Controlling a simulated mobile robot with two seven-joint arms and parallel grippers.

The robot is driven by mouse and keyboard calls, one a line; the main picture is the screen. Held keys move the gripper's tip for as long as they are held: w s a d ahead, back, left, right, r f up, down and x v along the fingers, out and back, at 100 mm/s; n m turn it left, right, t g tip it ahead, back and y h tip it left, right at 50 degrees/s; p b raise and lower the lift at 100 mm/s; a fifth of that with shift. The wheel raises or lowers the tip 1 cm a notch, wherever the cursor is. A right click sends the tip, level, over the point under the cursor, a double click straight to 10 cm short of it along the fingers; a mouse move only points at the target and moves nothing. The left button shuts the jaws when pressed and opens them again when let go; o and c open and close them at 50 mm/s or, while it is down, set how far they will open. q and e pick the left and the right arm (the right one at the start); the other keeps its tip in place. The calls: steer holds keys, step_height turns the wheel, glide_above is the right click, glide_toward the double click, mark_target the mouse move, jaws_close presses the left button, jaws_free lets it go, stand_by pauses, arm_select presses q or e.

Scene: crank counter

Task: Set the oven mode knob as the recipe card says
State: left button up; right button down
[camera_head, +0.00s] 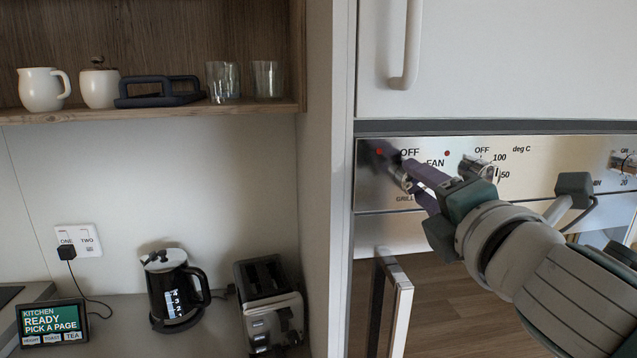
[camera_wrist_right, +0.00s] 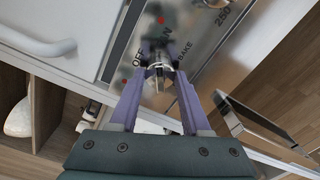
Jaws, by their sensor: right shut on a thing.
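The oven mode knob (camera_head: 397,178) is a small shiny knob at the left of the steel oven panel, with OFF, FAN and GRILL lettered around it. It also shows in the right wrist view (camera_wrist_right: 158,82), where OFF, FAN and BAKE can be read. My right gripper (camera_head: 407,176) has its purple fingers shut on the knob, reaching in from the lower right; the fingers also show in the wrist view (camera_wrist_right: 158,88). I cannot tell which mode the knob points to. No recipe card can be made out. My left gripper is not in view.
A temperature knob (camera_head: 478,168) sits just right of the mode knob, another knob (camera_head: 622,162) farther right. The oven handle (camera_head: 401,300) stands out below. A kettle (camera_head: 175,290), toaster (camera_head: 268,305) and kitchen screen (camera_head: 52,322) reading "READY PICK A PAGE" are on the left counter.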

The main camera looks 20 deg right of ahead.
steer(key=shift+m, duration=0.4)
steer(key=shift+c, duration=1.8)
jaws_free()
steer(key=b+v, duration=0.3)
steer(key=v, duration=0.7)
